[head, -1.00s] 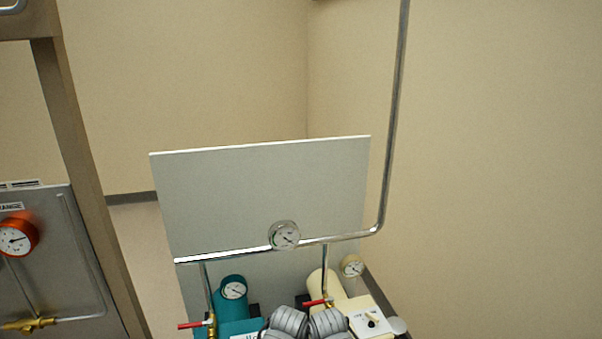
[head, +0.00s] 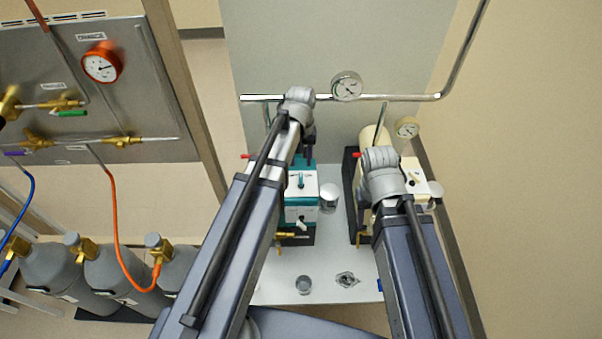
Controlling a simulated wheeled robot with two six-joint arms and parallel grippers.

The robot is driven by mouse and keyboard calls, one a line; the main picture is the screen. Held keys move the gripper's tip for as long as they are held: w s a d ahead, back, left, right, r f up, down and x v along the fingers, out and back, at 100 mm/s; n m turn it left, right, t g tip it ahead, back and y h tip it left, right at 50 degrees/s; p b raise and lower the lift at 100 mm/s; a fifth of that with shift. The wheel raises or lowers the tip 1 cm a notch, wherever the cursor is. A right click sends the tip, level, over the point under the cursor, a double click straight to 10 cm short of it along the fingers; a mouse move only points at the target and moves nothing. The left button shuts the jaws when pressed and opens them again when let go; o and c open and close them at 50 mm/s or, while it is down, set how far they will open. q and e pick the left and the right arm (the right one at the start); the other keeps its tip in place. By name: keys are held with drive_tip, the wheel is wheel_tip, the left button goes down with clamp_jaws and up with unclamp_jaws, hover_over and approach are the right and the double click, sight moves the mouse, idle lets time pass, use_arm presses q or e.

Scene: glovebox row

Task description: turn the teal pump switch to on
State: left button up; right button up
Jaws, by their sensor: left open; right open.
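The teal pump (head: 299,213) stands on the white bench, partly covered by my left arm. A small teal switch knob (head: 301,181) sits on its white top plate; I cannot read its position. My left gripper (head: 309,157) is open and empty, pointing down behind the knob at the back of the pump. I cannot tell whether it touches anything. My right gripper (head: 364,213) is open, mostly hidden by its own wrist, over the cream pump (head: 376,140) to the right.
A pressure gauge (head: 346,86) sits on the steel pipe (head: 400,97) behind the pumps. A metal beaker (head: 329,195) stands between the pumps. A small cup (head: 304,285) and metal piece (head: 346,280) are at the bench front. Gas cylinders (head: 117,272) stand at left.

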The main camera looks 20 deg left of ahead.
sight(301, 175)
use_arm(q)
wheel_tip(301, 175, down, 7)
drive_tip(key=b, duration=0.6)
drive_tip(key=shift+r, duration=0.2)
clamp_jaws()
